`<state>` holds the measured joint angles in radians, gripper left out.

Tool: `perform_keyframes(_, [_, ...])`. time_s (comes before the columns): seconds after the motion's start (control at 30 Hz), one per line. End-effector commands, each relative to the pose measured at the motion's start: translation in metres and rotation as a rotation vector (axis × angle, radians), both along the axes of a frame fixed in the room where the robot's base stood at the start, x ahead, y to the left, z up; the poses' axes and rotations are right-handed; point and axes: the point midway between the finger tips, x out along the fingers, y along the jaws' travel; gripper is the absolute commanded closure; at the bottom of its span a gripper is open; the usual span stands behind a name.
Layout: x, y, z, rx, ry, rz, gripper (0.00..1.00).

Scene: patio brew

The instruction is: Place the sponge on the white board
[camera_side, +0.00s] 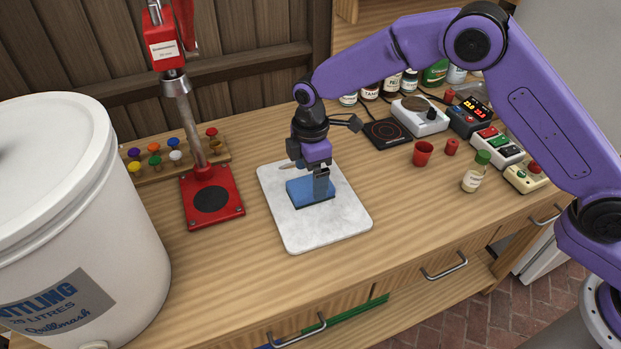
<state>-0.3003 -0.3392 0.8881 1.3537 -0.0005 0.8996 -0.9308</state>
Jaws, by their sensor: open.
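The blue sponge (301,192) lies flat on the white board (325,231), near the board's middle. The board lies on the wooden bench. My gripper (321,197) is open and points down at the right part of the sponge, with its visible finger in front of the blue surface. The finger hides part of the sponge, and I cannot tell whether it touches it. The far finger is hidden.
A red capping stand (212,214) stands left of the board, and a large white bucket (88,200) fills the left edge. A red cup (422,153), a small bottle (476,172) and a black hot plate (387,133) are to the right. The bench front right of the board is clear.

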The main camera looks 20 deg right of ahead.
Motion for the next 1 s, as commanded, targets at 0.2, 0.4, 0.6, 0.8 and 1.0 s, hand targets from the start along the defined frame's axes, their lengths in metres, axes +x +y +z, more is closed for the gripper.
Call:
perform_keyframes(0.2, [0.001, 0.001, 0.046, 0.003, -0.005, 0.0, 0.07])
perform_keyframes(0.4, [0.001, 0.0, 0.08, 0.003, -0.003, 0.0, 0.07])
perform_keyframes(0.6, [0.0, 0.0, 0.097, 0.001, -0.001, 0.0, 0.07])
perform_keyframes(0.8, [0.0, 0.0, 0.1, 0.001, -0.001, 0.0, 0.07])
perform_keyframes(1.0, [-0.004, -0.002, 0.103, 0.001, -0.001, -0.006, 0.07])
